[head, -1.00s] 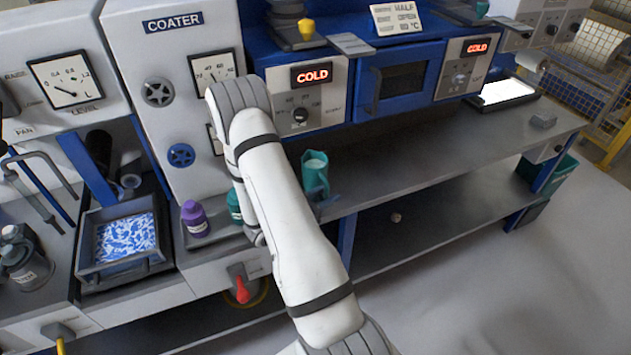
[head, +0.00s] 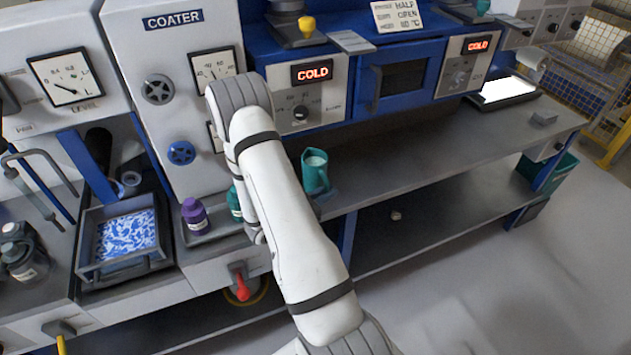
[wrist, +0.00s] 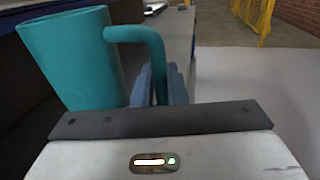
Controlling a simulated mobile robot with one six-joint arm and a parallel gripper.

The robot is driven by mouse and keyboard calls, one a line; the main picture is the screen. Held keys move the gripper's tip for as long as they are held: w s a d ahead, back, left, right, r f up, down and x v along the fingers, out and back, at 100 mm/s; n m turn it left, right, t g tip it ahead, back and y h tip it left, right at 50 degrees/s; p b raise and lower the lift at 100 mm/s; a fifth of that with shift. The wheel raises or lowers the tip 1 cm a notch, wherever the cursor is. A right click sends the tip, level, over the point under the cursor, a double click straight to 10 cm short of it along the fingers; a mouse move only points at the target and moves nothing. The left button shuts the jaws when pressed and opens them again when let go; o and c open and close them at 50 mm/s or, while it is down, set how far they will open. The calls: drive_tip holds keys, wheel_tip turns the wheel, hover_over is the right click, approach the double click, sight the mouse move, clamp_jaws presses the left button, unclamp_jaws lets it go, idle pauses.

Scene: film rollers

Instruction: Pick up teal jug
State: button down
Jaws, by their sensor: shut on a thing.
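The teal jug (head: 315,171) is upright just right of my arm in the head view, over the front part of the grey bench, with white showing at its top. In the wrist view the jug (wrist: 72,58) fills the left side, and its handle comes down between the fingers of my gripper (wrist: 161,85). The gripper is shut on the handle. I cannot tell whether the jug's base touches the bench.
A purple bottle (head: 194,215) and a teal bottle (head: 235,204) stand left of my arm. A blue-and-white patterned tray (head: 127,238) lies further left. A small round object (head: 396,215) lies on the lower shelf.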

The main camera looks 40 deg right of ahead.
sight(326, 180)
drive_tip(key=shift+r, duration=0.1)
drive_tip(key=shift+r+b, duration=0.5)
drive_tip(key=shift+r, duration=4.45)
drive_tip(key=shift+s+f, duration=0.1)
